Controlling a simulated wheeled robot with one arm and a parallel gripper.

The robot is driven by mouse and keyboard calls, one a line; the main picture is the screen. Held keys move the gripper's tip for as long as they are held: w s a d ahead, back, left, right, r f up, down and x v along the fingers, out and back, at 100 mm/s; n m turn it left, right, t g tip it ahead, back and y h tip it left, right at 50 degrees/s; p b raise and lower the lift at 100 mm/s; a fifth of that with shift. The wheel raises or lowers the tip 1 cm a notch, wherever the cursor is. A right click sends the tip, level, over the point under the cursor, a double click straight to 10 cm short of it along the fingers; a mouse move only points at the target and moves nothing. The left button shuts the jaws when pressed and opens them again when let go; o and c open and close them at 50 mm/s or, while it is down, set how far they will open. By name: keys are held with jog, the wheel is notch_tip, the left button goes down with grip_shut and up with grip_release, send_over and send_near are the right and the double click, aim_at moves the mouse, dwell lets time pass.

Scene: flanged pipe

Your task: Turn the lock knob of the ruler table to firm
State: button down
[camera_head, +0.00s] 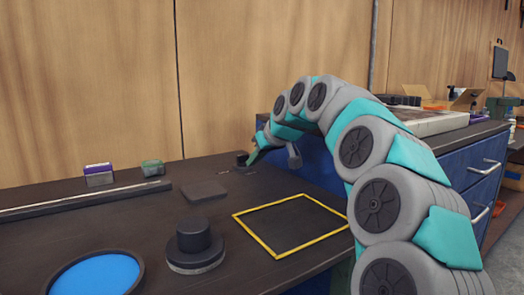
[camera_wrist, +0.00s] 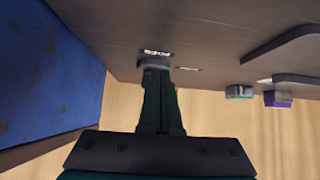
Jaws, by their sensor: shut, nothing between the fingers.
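The lock knob (camera_head: 241,158) is a small dark round knob at the back of the dark ruler table (camera_head: 150,220). In the wrist view, which looks upside down, the knob (camera_wrist: 154,62) shows at the fingertips with small white lettering beside it, too small to read surely. My gripper (camera_head: 253,156) is shut with its fingertips at the knob, apparently touching its side; a slight gap cannot be ruled out. The gripper's fingers (camera_wrist: 157,85) hide part of the knob. A long ruler bar (camera_head: 75,204) lies along the table's left part.
A dark flanged pipe (camera_head: 194,243) stands in front, near a blue disc (camera_head: 97,275) and a yellow square outline (camera_head: 290,224). A flat dark plate (camera_head: 203,190), a green item (camera_head: 153,168) and a purple-topped block (camera_head: 99,175) lie farther back. A blue cabinet (camera_head: 455,170) stands right.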

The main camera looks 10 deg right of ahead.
aim_at(242, 158)
jog(key=shift+w+a+r, duration=0.1)
jog(key=shift+w+a, duration=0.25)
jog(key=shift+w, duration=0.5)
jog(key=shift+w+a, duration=0.3)
jog(key=shift+w, duration=0.5)
jog(key=shift+w, duration=0.1)
jog(key=shift+w+a+r+p, duration=0.1)
jog(key=shift+w+a+p, duration=0.1)
jog(key=shift+p, duration=0.1)
jog(key=shift+d+r, duration=0.1)
jog(key=shift+r, duration=0.05)
